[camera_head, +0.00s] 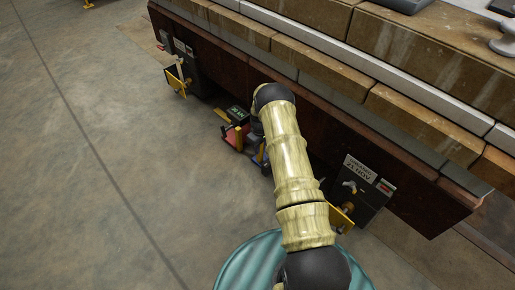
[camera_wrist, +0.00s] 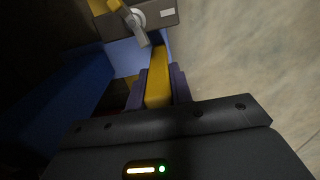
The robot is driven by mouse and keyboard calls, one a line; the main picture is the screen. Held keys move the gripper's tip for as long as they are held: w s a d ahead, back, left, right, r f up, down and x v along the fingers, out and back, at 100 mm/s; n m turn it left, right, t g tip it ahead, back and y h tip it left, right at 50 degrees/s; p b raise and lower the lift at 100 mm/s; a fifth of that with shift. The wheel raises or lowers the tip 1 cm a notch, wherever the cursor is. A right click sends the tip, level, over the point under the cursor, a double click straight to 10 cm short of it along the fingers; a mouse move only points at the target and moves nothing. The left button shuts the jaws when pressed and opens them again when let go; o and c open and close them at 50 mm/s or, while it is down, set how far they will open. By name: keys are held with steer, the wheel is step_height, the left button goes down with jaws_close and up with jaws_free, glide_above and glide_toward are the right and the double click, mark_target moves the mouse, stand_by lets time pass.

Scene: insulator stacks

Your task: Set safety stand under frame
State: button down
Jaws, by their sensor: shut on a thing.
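The frame (camera_head: 335,140) is a long dark red-brown beam with wooden planks on top, running across the head view. In the wrist view, my gripper (camera_wrist: 158,88) is shut on a yellow bar (camera_wrist: 158,70), with a dark pad on each side. A blue body (camera_wrist: 88,100) lies beside the bar; it looks like part of the held stand. My arm hides most of the gripper and held thing there. I cannot tell whether it touches the floor.
Dark units with yellow parts hang on the frame at left (camera_head: 187,66) and right (camera_head: 363,188). A grey unit (camera_wrist: 140,18) is close ahead. Floor (camera_head: 90,150) is clear at left.

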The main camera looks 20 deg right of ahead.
steer(key=c, duration=1.2)
jaws_free()
steer(key=shift+c, duration=0.2)
step_height(320, 180, up, 17)
steer(key=p, duration=0.9)
steer(key=shift+r, duration=0.15)
steer(key=shift+a, duration=0.1)
